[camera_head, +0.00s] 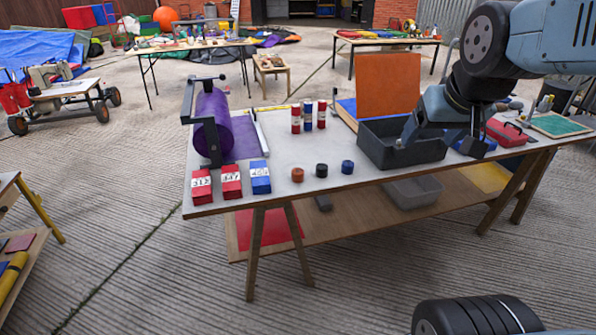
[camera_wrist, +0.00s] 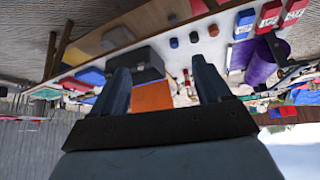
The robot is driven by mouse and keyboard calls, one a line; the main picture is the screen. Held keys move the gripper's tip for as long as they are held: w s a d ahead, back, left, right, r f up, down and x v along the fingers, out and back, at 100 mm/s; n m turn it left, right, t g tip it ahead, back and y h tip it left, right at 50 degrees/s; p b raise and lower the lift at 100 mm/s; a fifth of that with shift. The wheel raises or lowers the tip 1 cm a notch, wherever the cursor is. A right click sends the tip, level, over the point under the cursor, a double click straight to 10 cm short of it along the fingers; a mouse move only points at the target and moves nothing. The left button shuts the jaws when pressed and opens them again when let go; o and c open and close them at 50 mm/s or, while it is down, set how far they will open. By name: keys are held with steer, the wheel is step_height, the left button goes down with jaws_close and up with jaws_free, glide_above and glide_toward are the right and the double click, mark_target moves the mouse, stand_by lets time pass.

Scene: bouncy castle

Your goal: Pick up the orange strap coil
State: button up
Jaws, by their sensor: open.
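The orange strap coil (camera_head: 297,174) is a small round roll near the front edge of the white-topped table (camera_head: 240,190). It sits left of a black coil (camera_head: 321,170) and a blue coil (camera_head: 347,167). In the upside-down wrist view the orange coil (camera_wrist: 213,30) is beyond the fingers, towards the top right. My gripper (camera_head: 440,142) is over the dark grey bin at the table's right part, well right of the coil. In the wrist view my gripper (camera_wrist: 161,66) has its fingers wide apart with nothing between them.
The dark bin (camera_head: 375,157) and an upright orange board (camera_head: 388,84) stand beside my gripper. Red and blue cylinders (camera_head: 308,115) stand behind the coils. Numbered boxes (camera_head: 231,181) and a purple roll on a stand (camera_head: 212,122) are left. Tabletop around the coil is clear.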

mark_target(301, 177)
steer(key=w+a+f+n+t+y, duration=0.1)
steer(key=w+a+f, duration=0.1)
steer(key=w+f, duration=0.45)
steer(key=w+a+f+n+t, duration=0.1)
steer(key=w+a+f+t, duration=0.15)
steer(key=w, duration=0.75)
steer(key=w+a+f+n+t+y, duration=0.1)
steer(key=w+a+f, duration=0.1)
steer(key=w+f, duration=0.5)
steer(key=w+a+f+n+t+y, duration=0.1)
steer(key=a+f+y, duration=0.1)
steer(key=a+f, duration=0.35)
steer(key=w+a+f+t+y, duration=0.1)
steer(key=w+a+f+y, duration=0.1)
steer(key=f, duration=0.6)
steer(key=w+a+f+n+t+y, duration=0.1)
steer(key=a+f+t, duration=0.15)
steer(key=f, duration=0.45)
steer(key=shift+g, duration=0.5)
steer(key=x, duration=0.9)
steer(key=a+x, duration=0.1)
steer(key=x, duration=0.4)
steer(key=shift+s+a+r, duration=0.15)
steer(key=shift+a+r, duration=0.05)
steer(key=c, duration=1)
steer(key=shift+c, duration=0.2)
